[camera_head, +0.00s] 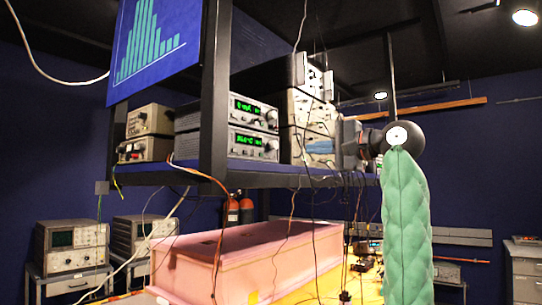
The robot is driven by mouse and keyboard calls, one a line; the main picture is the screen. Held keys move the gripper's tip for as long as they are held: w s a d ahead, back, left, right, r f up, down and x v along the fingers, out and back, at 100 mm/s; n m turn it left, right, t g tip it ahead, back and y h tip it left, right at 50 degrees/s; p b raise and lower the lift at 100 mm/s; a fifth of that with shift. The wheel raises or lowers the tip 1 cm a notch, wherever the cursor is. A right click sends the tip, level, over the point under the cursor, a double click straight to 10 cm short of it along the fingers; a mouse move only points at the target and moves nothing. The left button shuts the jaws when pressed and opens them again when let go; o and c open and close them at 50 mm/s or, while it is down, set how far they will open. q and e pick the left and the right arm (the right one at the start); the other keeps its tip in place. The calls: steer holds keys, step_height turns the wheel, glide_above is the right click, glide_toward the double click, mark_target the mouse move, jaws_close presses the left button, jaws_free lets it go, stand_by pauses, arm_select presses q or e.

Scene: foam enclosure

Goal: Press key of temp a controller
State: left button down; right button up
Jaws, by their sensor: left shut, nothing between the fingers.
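Two stacked instruments with green lit displays stand on the raised shelf. The lower one (192,146) shows a reading that looks like degrees C, so it may be the temp a controller; its label is too small to read. The upper one (192,120) shows a reading that looks like a current. Both have knobs and small keys at the right of their fronts, too small to tell apart. Neither of my grippers can be made out in the head view, and nothing is seen touching the instruments.
A dark shelf post (214,90) stands just left of the displays. A pink foam enclosure (190,262) lies below the shelf (290,176). Cables hang in front. More instruments (310,108) stand right.

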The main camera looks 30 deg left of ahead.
arm_select(q)
steer(key=shift+f, duration=0.2)
steer(key=shift+a, duration=0.15)
arm_select(e)
steer(key=shift+s, duration=0.1)
arm_select(q)
steer(key=p, duration=0.2)
glide_toward(262, 155)
steer(key=a+p, duration=0.1)
steer(key=a, duration=0.2)
steer(key=a+p, duration=0.2)
steer(key=a, duration=0.1)
steer(key=shift+w+a+r, duration=0.2)
steer(key=shift+w, duration=0.05)
steer(key=shift+a+f, duration=0.1)
steer(key=shift+a, duration=0.15)
arm_select(e)
step_height(262, 155, down, 13)
steer(key=w+d, duration=0.1)
steer(key=d, duration=0.1)
steer(key=shift+w+g+h, duration=0.15)
steer(key=shift+g+h, duration=0.25)
